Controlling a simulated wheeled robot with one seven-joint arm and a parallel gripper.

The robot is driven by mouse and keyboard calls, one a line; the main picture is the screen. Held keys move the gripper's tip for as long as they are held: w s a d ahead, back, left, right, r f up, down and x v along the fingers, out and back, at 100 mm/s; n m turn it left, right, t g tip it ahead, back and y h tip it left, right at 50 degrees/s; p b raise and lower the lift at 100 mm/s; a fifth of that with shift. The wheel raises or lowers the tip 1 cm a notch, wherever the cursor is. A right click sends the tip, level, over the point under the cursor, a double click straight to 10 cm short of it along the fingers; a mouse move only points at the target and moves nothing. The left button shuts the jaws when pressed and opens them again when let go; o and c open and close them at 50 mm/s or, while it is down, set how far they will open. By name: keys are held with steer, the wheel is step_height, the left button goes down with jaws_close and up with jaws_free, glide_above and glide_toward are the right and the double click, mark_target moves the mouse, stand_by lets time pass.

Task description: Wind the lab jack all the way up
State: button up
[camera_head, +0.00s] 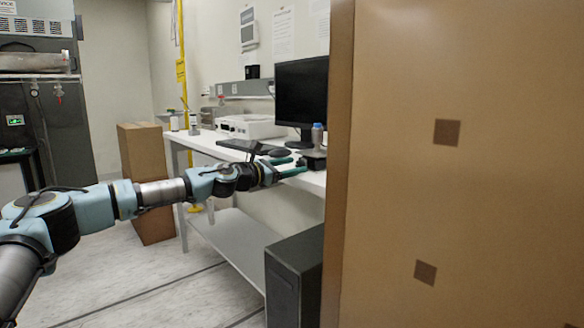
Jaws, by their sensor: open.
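My gripper (298,165) is at the end of my outstretched arm, at the front edge of the white bench (202,140). Its two teal fingers are apart and point right, with nothing visible between them. Just right of the fingertips is a small dark object (315,162) on the bench, which may be the lab jack. A bottle with a blue cap (318,136) stands on or just behind it. The object is small and partly cut off by the large brown panel, so its height and any knob cannot be made out. I cannot tell whether the fingers touch it.
A large brown panel (460,200) fills the right side, close to the camera. A monitor (301,95), a keyboard (240,145) and a white instrument (250,127) are on the bench. A black computer case (293,275) stands below. A tall brown box (145,180) stands left of the bench.

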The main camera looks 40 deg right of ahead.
steer(key=a+b, duration=0.1)
steer(key=a, duration=0.9)
steer(key=shift+w+a, duration=0.3)
steer(key=shift+a, duration=0.1)
